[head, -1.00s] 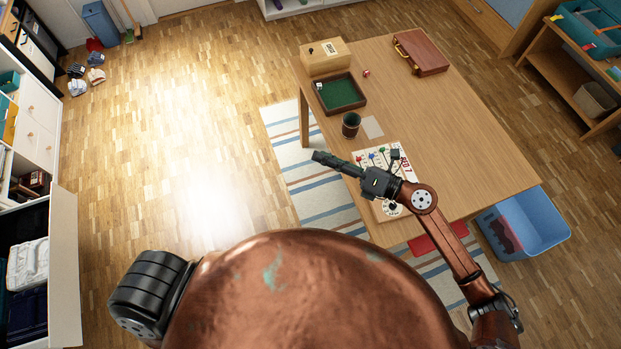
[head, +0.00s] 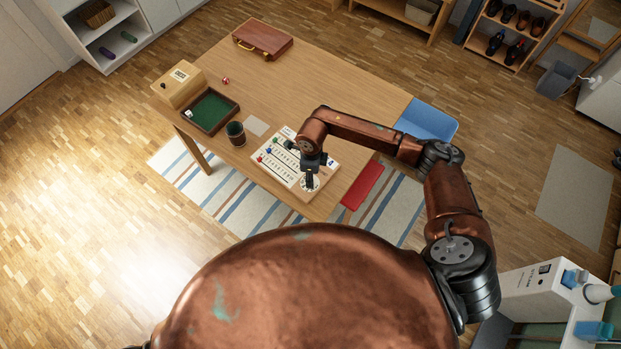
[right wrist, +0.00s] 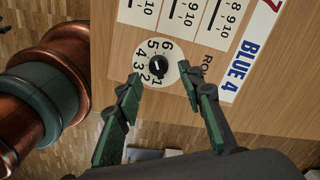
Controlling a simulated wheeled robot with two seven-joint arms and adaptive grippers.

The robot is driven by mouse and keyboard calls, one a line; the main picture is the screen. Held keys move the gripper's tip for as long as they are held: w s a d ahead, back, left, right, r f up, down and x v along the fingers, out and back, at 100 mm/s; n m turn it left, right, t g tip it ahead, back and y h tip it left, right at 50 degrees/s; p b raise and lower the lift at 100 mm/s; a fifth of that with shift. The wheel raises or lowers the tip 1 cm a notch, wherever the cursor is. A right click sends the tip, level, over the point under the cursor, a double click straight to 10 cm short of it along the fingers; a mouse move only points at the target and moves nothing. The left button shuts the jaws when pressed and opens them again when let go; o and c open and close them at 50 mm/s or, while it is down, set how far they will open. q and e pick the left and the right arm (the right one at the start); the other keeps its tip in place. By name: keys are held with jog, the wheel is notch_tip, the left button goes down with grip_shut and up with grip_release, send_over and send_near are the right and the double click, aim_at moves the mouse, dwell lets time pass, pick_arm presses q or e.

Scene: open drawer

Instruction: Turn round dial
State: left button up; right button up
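The board (head: 283,160) lies near the table's front edge and carries coloured pegs and number columns. My right gripper (right wrist: 165,85) is open, its two green-padded fingers on either side of the dial and apart from the knob. In the head view it hangs above the dial and hides part of it. My left gripper is not in view.
The wooden table (head: 330,82) also holds a dark cup (head: 236,138), a green-lined tray (head: 209,111), a wooden box (head: 180,86), a small red die (head: 226,81) and a brown case (head: 262,38). A red seat (head: 362,186) is beside the front edge.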

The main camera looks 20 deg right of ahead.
jog(key=shift+f, duration=1.1)
grip_shut()
